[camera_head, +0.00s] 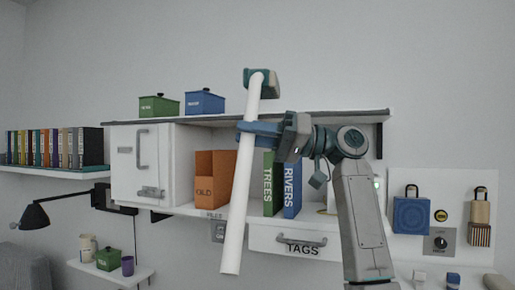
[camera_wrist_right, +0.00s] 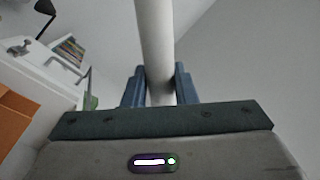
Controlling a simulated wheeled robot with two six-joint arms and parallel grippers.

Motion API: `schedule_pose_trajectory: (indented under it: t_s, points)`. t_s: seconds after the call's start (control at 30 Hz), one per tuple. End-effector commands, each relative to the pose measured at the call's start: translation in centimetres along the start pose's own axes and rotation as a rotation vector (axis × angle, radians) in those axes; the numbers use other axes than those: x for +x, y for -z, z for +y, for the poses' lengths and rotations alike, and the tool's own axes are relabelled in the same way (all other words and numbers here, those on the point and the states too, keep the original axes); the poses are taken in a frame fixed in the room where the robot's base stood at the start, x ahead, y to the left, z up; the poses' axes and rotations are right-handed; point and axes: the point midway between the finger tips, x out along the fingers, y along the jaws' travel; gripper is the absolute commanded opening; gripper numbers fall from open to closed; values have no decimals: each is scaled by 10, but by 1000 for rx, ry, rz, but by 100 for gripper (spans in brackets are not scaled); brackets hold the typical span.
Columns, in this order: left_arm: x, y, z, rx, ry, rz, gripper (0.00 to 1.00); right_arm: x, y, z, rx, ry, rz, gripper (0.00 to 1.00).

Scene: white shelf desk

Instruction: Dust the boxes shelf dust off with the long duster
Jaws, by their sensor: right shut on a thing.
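My right gripper (camera_head: 262,130) is shut on the white handle of the long duster (camera_head: 240,185), with its blue fingers on both sides of the handle in the right wrist view (camera_wrist_right: 160,88). The duster stands nearly upright, slightly tilted, its teal head (camera_head: 262,84) above the shelf top. The boxes shelf (camera_head: 330,116) carries a green box (camera_head: 159,107) and a blue box (camera_head: 205,103) on its top, left of the duster. The duster head is apart from both boxes. I cannot make out dust on the shelf top. My left gripper is not in view.
Below the top are a white cabinet door (camera_head: 140,165), an orange file holder (camera_head: 215,178), a green book (camera_head: 270,185) and a blue book (camera_head: 291,190). A black lamp (camera_head: 35,216) and a book row (camera_head: 55,147) are at the left. Bags (camera_head: 411,214) hang at the right.

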Motion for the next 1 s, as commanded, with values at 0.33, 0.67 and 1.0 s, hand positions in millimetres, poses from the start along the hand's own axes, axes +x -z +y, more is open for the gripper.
schedule_pose_trajectory:
  t_s: [0.33, 0.67, 1.0]
  points:
    - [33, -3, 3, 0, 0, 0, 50, 17, -27, -30, -6, 1, -1, 0]
    - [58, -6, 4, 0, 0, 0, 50, 32, -49, -59, -4, 2, -1, 0]
    - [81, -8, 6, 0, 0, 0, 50, 48, -71, -89, -4, 1, -1, 0]
